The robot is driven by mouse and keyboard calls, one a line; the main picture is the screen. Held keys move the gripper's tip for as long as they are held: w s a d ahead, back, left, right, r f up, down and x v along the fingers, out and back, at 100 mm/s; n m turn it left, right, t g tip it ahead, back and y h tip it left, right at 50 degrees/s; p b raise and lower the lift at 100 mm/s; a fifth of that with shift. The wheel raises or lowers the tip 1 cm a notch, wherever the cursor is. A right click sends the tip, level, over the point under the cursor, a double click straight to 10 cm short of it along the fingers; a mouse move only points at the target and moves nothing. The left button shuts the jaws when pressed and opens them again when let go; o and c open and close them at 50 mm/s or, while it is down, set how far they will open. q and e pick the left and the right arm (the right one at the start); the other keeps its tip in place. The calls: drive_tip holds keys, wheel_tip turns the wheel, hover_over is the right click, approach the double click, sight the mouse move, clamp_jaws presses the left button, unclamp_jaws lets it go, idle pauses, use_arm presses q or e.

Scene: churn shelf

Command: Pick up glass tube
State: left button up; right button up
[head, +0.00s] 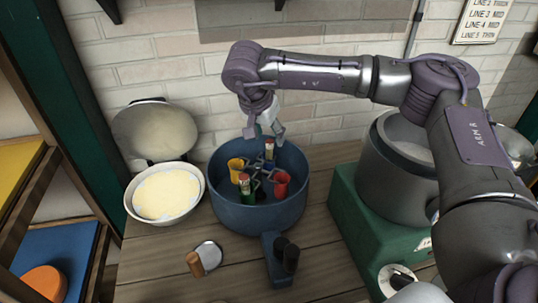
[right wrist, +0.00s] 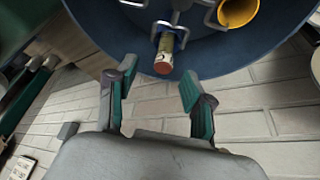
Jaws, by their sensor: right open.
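Two small capped tubes stand in holders inside a round blue tub (head: 228,212). One tube (head: 269,150) is at the back of the tub, just below my right gripper (head: 265,132). The other tube (head: 244,183) is nearer the front. In the right wrist view one tube (right wrist: 165,58) shows its reddish-tan end close beyond the open fingers (right wrist: 157,80). The gripper is open and empty, apart from the tube. Whether the tubes are glass is hard to tell. My left gripper is not in view.
The tub also holds a yellow cup (head: 235,170), a red cup (head: 281,181) and metal holders. A pale-filled bowl (head: 134,212) stands left. A green box (head: 353,222) with a metal pot (head: 373,190) stands right. A brick wall (head: 130,65) is close behind.

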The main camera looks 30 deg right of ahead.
sight(269, 142)
drive_tip(key=shift+w+f, duration=0.1)
drive_tip(key=shift+f, duration=0.2)
drive_tip(key=p+x, duration=0.1)
drive_tip(key=x, duration=0.2)
drive_tip(key=shift+w+f, duration=0.1)
drive_tip(key=shift+f, duration=0.2)
drive_tip(key=shift+w+d+f, duration=0.1)
drive_tip(key=shift+w+f, duration=0.05)
drive_tip(key=shift+f, duration=0.3)
